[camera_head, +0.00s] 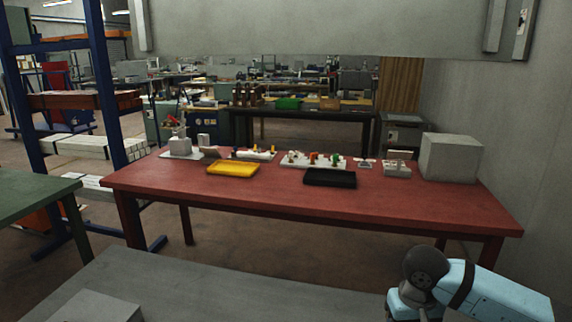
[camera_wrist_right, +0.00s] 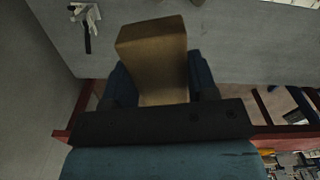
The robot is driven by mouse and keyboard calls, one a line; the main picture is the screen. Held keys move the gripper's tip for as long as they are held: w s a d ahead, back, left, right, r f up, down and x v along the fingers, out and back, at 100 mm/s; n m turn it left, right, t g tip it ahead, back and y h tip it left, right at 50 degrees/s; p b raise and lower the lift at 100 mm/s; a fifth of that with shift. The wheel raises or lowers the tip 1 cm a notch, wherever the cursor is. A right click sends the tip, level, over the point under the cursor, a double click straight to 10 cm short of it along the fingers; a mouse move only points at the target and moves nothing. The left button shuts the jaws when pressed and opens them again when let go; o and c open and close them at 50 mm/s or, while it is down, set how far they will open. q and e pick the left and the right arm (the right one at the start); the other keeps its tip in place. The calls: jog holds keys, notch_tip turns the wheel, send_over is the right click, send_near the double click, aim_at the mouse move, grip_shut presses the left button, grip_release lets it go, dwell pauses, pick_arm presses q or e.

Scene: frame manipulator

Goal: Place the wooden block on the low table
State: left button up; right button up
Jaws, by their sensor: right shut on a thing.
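The wooden block (camera_wrist_right: 150,55) is brown and boxy, and fills the middle of the right wrist view. My right gripper (camera_wrist_right: 161,78) is shut on it, with a dark blue finger on each side. In the head view my light blue right arm shows at the lower right, but the block and fingertips do not show there. A grey low surface (camera_head: 215,290) lies at the front of the head view, and a red table (camera_head: 270,205) stands beyond it. I cannot tell which is the low table. My left gripper is out of view.
On the red table are a yellow tray (camera_head: 233,169), a black tray (camera_head: 330,178), a grey box (camera_head: 450,157) and several small parts. A light grey block (camera_head: 98,308) sits at the lower left. A blue shelf rack (camera_head: 105,90) stands left. The red table's front strip is clear.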

pick_arm(q)
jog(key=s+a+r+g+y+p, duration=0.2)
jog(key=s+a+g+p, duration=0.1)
jog(key=p, duration=1.1)
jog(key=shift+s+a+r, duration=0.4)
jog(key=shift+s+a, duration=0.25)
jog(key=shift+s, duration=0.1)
pick_arm(e)
jog(key=s+r, duration=0.4)
jog(key=r, duration=1.1)
jog(key=shift+s, duration=0.2)
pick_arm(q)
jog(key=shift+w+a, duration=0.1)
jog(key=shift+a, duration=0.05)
pick_arm(e)
jog(key=shift+a, duration=0.2)
